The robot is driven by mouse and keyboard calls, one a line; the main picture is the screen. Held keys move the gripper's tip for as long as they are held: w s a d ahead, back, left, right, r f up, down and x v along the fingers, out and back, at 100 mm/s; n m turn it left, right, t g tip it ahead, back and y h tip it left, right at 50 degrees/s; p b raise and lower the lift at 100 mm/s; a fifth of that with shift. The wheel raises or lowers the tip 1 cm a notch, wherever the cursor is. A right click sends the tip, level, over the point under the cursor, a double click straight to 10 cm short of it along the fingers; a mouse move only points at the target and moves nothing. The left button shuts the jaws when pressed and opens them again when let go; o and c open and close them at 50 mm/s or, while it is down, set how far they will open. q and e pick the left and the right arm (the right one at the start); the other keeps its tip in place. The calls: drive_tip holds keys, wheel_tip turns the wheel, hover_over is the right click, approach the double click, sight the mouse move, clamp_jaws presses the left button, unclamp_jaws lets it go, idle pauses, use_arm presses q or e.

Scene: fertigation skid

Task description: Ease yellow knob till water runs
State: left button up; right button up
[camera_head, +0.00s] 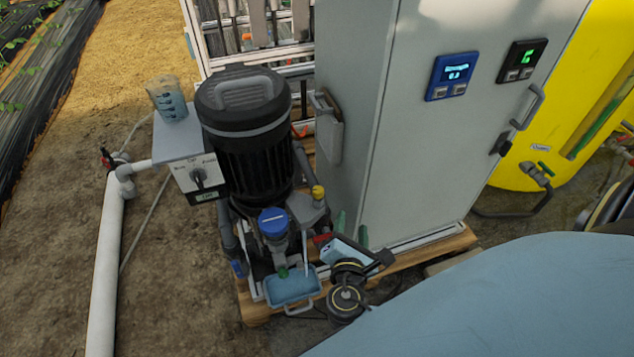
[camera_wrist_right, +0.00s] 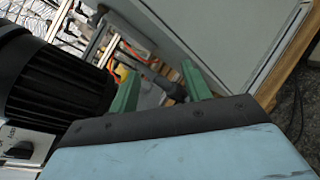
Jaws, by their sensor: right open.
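The small yellow knob (camera_head: 318,191) sits on top of a grey fitting (camera_head: 306,209), just right of the black pump motor (camera_head: 245,140). My right gripper (camera_head: 351,228) is to the right of and below the knob in the head view, close to the grey cabinet's lower edge. Its two green fingers are apart with nothing held. In the right wrist view the open fingers (camera_wrist_right: 160,85) show with a dark grey part (camera_wrist_right: 174,88) beyond and between them. I cannot make out the yellow knob there. No running water can be made out. My left gripper is out of view.
A blue tray (camera_head: 290,303) lies below the blue-capped filter (camera_head: 272,222). The grey cabinet (camera_head: 420,150) stands close behind my right gripper. A measuring jug (camera_head: 168,98) stands on a small shelf (camera_head: 180,147) left of the motor. A yellow tank (camera_head: 590,70) is at right.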

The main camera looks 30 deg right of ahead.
sight(317, 187)
drive_tip(key=w+a+n+t+y, duration=0.3)
drive_tip(key=a+n+t, duration=0.15)
drive_tip(key=n, duration=0.55)
drive_tip(key=x, duration=0.2)
drive_tip(key=b+x, duration=0.1)
drive_tip(key=x, duration=0.1)
drive_tip(key=f+x, duration=0.1)
drive_tip(key=x, duration=0.2)
drive_tip(key=shift+w+b, duration=0.1)
drive_tip(key=shift+b, duration=0.2)
drive_tip(key=b+x, duration=0.1)
drive_tip(key=x, duration=0.3)
drive_tip(key=shift+w+d+r, duration=0.1)
drive_tip(key=shift+w+d, duration=0.05)
drive_tip(key=shift+w, duration=0.15)
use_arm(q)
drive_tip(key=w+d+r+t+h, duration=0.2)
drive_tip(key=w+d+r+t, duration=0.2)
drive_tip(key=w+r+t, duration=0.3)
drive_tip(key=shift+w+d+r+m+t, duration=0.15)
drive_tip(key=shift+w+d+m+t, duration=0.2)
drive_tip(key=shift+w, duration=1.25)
use_arm(e)
drive_tip(key=shift+w+d, duration=0.2)
drive_tip(key=shift+w, duration=0.35)
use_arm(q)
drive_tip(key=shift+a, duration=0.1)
